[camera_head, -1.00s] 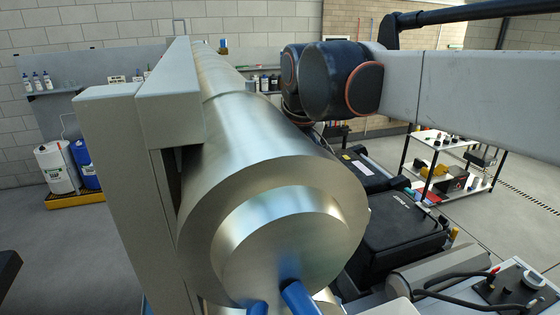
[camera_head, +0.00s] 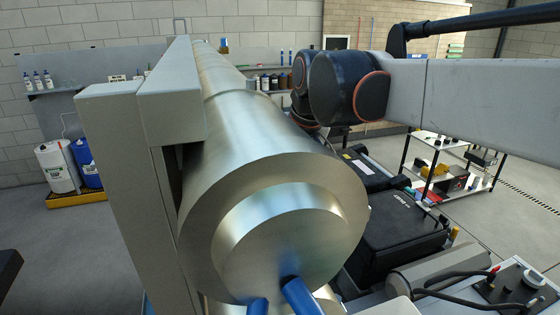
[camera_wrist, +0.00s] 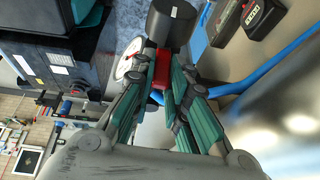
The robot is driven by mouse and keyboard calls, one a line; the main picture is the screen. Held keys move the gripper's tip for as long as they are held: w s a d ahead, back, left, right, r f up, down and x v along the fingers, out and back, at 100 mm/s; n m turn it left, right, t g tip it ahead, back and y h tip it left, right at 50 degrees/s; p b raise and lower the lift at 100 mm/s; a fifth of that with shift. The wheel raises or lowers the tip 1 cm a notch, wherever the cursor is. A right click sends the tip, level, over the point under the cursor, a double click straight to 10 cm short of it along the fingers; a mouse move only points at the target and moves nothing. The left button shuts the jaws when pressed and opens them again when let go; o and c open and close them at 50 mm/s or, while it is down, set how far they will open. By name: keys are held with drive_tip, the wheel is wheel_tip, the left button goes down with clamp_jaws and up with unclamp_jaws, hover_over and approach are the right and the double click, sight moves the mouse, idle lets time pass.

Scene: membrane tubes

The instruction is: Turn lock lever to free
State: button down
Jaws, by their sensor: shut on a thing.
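My gripper (camera_wrist: 162,82) shows in the wrist view, its teal-padded fingers closed around a small red piece (camera_wrist: 160,67), which appears to be the lock lever. Most of the red piece is hidden between the fingertips. A black cylinder (camera_wrist: 170,22) with a white mark sits just beyond it, and a white round part (camera_wrist: 129,60) lies to the left. In the head view my gripper and the lever are hidden behind the large metal tube and my own arm. The lever's angle is hard to tell.
The large metal tube (camera_head: 270,170) fills the middle of the head view, beside a grey upright housing (camera_head: 120,180). Blue hoses (camera_head: 300,297) meet its near end. Black cases (camera_head: 400,225) stand to its right. A blue pipe (camera_wrist: 270,72) runs close to the fingers.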

drive_tip(key=shift+w+d+f+g+y+b, duration=0.15)
drive_tip(key=shift+d+y+b, duration=0.15)
drive_tip(key=shift+y, duration=0.2)
drive_tip(key=shift+w+d+g+y+b, duration=0.1)
drive_tip(key=shift+d+g+y+b, duration=0.1)
drive_tip(key=shift+d+y, duration=0.25)
drive_tip(key=shift+s+a, duration=0.1)
drive_tip(key=c, duration=1.6)
unclamp_jaws()
drive_tip(key=shift+o, duration=0.2)
drive_tip(key=v, duration=1.2)
drive_tip(key=shift+c, duration=0.2)
